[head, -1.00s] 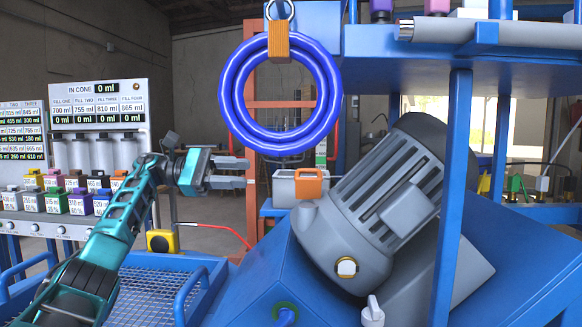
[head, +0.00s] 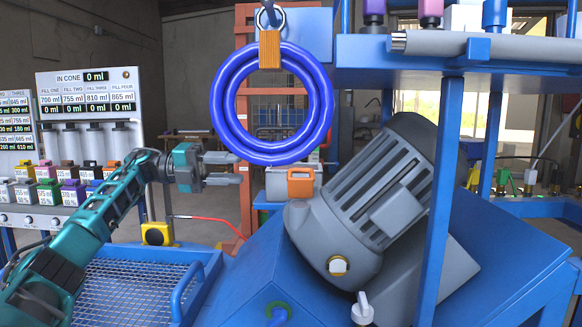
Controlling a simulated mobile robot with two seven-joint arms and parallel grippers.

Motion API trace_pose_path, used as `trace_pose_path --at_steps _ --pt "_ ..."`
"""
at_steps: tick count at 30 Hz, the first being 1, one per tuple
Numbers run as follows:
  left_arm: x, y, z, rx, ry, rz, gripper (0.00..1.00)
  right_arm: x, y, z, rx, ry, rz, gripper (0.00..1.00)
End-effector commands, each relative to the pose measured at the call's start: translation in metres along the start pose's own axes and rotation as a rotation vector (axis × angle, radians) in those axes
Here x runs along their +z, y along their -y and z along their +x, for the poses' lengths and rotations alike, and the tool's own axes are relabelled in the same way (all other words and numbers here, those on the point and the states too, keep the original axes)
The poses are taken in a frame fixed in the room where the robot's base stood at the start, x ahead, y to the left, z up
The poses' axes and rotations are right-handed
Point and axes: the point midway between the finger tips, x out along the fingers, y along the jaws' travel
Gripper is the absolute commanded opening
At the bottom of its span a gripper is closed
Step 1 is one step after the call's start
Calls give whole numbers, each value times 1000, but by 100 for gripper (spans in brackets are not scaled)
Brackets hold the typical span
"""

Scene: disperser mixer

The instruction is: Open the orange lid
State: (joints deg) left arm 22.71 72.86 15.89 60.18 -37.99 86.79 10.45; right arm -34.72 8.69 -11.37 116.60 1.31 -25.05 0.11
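An orange lid-like piece (head: 300,174) with a small opening in its middle shows at the front of a light grey box (head: 276,186), behind the grey motor. Whether it is hinged cannot be told. My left gripper (head: 236,168) is to the left of the box, with its two grey fingers apart and pointing right. Nothing is between the fingers, and a gap shows between them and the box in the picture. My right gripper is not in view.
A coiled blue hose (head: 226,101) hangs above the fingers. A large grey motor (head: 385,190) on a blue housing and a blue post (head: 441,190) stand to the right. A blue mesh tray (head: 135,290) lies below my arm. Small colored-top containers (head: 70,193) line the left.

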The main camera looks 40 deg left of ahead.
Motion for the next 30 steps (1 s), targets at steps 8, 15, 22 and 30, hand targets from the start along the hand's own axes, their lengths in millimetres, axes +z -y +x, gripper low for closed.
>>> trace_pose_path --at_steps 8,15,22,30 --pt "-1 2 30 -3 -4 -19 37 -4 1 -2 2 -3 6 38" --pt "0 3 81 -4 -4 -17 37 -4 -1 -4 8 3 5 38" --pt "0 2 117 -3 -2 -18 37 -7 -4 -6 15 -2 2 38" --pt "0 0 129 0 0 -18 37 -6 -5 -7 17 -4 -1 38"
